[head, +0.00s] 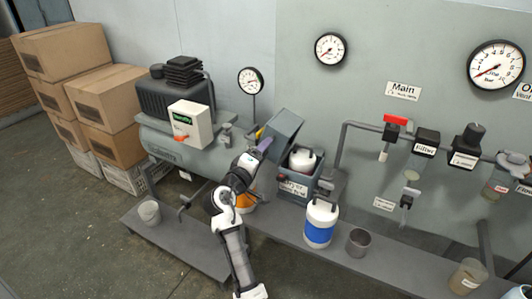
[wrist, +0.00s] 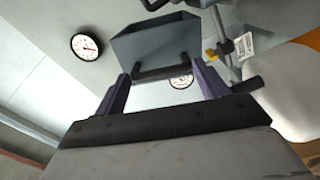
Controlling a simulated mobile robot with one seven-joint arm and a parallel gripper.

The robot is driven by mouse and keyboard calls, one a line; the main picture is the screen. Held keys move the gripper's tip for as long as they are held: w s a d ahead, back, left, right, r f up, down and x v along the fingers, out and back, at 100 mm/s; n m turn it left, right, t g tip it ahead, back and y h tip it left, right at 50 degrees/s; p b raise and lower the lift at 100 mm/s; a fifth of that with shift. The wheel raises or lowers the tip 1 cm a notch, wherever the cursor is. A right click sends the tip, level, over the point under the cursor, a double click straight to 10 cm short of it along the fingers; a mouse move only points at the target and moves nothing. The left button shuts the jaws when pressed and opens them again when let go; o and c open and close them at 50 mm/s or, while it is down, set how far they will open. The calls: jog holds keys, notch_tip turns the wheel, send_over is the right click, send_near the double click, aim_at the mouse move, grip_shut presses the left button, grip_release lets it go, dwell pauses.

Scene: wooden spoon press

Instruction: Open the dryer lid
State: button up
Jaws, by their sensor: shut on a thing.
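The dryer (head: 294,187) is a blue-grey box with a label on its front, standing on the low bench. Its lid (head: 284,128) is raised and tilted, and a white container (head: 302,160) shows inside the box. In the wrist view the lid (wrist: 155,42) is ahead of my gripper, with its dark bar handle (wrist: 166,71) between the two purple fingers. My gripper (head: 264,145) is at the left edge of the lid, shut on the handle; it also shows in the wrist view (wrist: 160,73). My arm hides part of the dryer's left side.
A compressor tank (head: 165,145) with a white switch box (head: 190,125) stands left of the dryer. A white-and-blue bottle (head: 320,224) and a grey cup (head: 358,242) stand in front. Pipes and filters (head: 427,142) are on the right wall. Floor at the left front is clear.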

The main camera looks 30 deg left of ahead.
jog(key=shift+w+a+r+n, duration=0.15)
jog(key=shift+a+n, duration=0.25)
jog(key=shift+n, duration=0.3)
